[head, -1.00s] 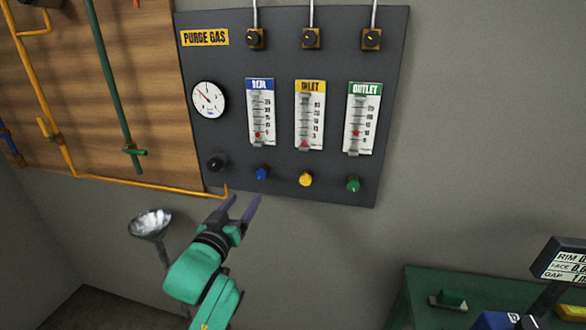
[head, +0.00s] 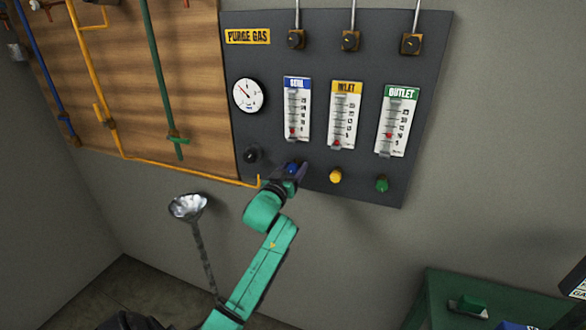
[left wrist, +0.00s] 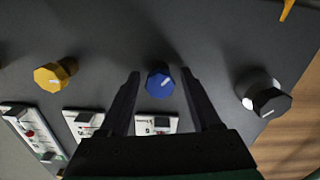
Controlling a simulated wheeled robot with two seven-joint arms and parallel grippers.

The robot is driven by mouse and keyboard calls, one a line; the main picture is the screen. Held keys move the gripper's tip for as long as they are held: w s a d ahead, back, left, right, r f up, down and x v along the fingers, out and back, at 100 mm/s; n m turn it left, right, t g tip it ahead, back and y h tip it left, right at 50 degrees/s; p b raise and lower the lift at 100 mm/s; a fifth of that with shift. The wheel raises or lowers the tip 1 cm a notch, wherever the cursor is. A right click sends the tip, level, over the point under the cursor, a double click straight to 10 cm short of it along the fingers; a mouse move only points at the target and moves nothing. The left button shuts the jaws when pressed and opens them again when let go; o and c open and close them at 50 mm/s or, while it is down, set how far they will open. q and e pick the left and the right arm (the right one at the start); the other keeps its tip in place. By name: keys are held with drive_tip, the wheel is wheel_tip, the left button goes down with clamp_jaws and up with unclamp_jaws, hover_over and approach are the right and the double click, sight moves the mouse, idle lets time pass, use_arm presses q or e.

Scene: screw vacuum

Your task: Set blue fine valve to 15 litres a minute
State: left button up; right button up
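The blue fine valve knob (head: 292,167) is on the dark purge gas panel (head: 360,60), below the blue-labelled flowmeter (head: 297,108). That meter's red float sits low in its scale; the exact reading is too small to tell. My left gripper (head: 287,173) is at the blue knob and partly covers it. In the left wrist view, the blue knob (left wrist: 159,84) lies between the fingertips of my left gripper (left wrist: 160,75). The fingers are open, with gaps on both sides of the knob. My right gripper is out of view.
A black knob (head: 250,155) flanks the blue one on the left, and a yellow knob (head: 335,176) and green knob (head: 382,184) on the right. An orange pipe (head: 190,173) ends close to my gripper. A metal funnel-like fixture (head: 188,207) stands lower left.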

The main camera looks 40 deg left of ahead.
use_arm(q)
clamp_jaws()
drive_tip(key=shift+n, duration=0.4)
drive_tip(key=n+p, duration=0.2)
drive_tip(key=shift+r+n, duration=0.1)
drive_tip(key=shift+n, duration=0.2)
drive_tip(key=n+p, duration=0.2)
drive_tip(key=n, duration=0.1)
drive_tip(key=shift+n, duration=0.4)
drive_tip(key=shift+n+p, duration=1.2)
drive_tip(key=shift+n, duration=1.1)
drive_tip(key=shift+f, duration=0.2)
